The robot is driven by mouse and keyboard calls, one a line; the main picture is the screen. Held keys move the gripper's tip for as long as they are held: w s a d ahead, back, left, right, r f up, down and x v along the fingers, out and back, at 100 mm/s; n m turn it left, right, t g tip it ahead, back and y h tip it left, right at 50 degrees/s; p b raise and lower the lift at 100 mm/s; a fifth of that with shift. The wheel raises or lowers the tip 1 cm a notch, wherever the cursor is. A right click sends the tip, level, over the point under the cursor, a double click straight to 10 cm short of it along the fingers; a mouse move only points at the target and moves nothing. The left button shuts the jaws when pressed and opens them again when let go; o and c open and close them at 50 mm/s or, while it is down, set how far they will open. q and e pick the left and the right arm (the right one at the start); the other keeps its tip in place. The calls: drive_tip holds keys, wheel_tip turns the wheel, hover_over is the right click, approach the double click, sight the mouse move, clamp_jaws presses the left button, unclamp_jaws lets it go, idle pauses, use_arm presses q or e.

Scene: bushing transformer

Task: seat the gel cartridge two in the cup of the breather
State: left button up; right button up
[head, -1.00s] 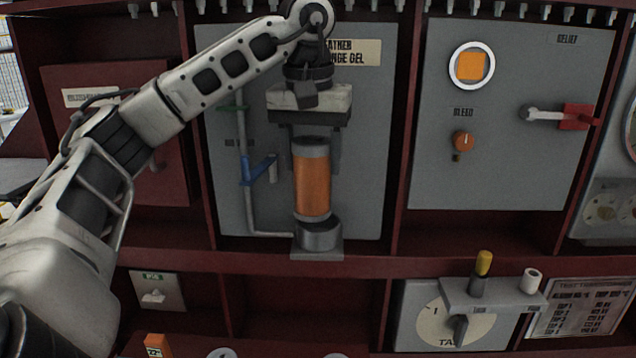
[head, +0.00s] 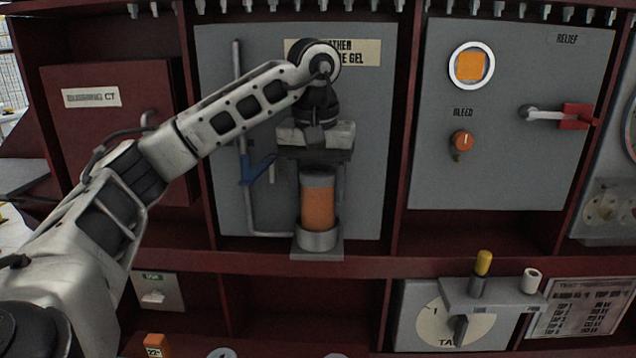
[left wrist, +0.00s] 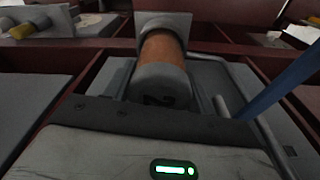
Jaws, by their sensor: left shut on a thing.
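The gel cartridge two (head: 318,204) is an orange cylinder with a grey cap, upright in the head view. Its lower end is inside the grey metal cup (head: 317,241) of the breather, which stands on a small shelf bracket. My left gripper (head: 317,170) points down from above and is shut on the cartridge's grey top. In the left wrist view the cartridge's grey cap (left wrist: 162,86), with a dark "2" on it, lies between the fingers, and the orange body runs to the cup. How deep it sits in the cup is hidden. My right gripper is not in view.
A blue-handled valve (head: 256,169) and a grey pipe (head: 247,215) are just left of the cartridge on the breather panel. A red frame edge (head: 400,150) bounds the bay on the right. The shelf bay (head: 300,305) below is empty.

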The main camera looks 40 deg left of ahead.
use_arm(q)
drive_tip(key=o, duration=1.3)
drive_tip(key=shift+f, duration=0.1)
drive_tip(key=shift+c, duration=0.2)
drive_tip(key=shift+r, duration=0.25)
drive_tip(key=r, duration=0.4)
drive_tip(key=s+r, duration=0.1)
drive_tip(key=r, duration=0.6)
drive_tip(key=shift+s+d+r, duration=0.15)
drive_tip(key=shift+d+r, duration=0.2)
drive_tip(key=shift+r, duration=0.05)
drive_tip(key=shift+f, duration=0.1)
